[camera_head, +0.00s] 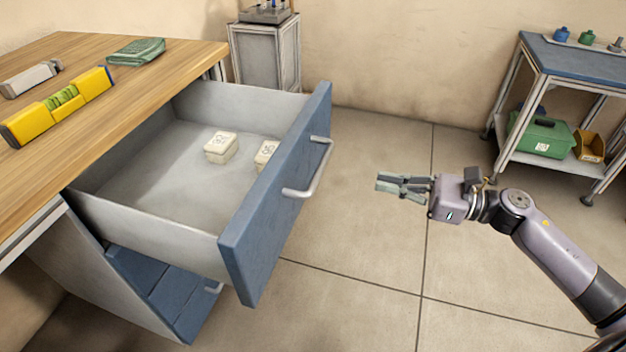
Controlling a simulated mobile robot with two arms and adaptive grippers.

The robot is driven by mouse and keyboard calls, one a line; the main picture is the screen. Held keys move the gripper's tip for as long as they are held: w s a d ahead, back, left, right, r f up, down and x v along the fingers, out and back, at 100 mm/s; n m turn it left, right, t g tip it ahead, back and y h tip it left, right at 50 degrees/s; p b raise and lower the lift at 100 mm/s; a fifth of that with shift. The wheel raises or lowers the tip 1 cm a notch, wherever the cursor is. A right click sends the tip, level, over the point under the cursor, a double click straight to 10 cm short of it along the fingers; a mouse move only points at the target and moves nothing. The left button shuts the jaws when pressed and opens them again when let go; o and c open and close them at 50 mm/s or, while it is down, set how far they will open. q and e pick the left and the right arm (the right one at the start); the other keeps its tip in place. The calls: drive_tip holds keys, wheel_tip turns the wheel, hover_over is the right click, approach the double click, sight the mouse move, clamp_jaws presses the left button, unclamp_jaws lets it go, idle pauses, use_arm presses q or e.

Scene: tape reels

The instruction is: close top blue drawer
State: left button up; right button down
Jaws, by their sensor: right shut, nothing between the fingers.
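The top blue drawer (272,200) is pulled well out from under the wooden worktop in the head view. Its blue front faces right and carries a pale bar handle (311,174). Two small white boxes (221,147) lie inside, one partly hidden behind the drawer front. My right gripper (380,184) is shut and empty. It is in the air to the right of the drawer handle, apart from it, with its fingers pointing left toward the front. My left gripper is not in view.
On the wooden worktop (100,60) lie a yellow level (93,84), a grey tool (30,79) and a folded green cloth (137,51). A lower blue drawer (168,290) sits beneath. A blue-topped cart (580,65) stands at right. The floor (370,250) between is clear.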

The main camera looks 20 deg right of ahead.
sight(305, 166)
use_arm(q)
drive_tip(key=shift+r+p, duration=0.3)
drive_tip(key=shift+p, duration=0.05)
use_arm(e)
drive_tip(key=x, duration=1.3)
drive_tip(key=shift+w+a, duration=0.3)
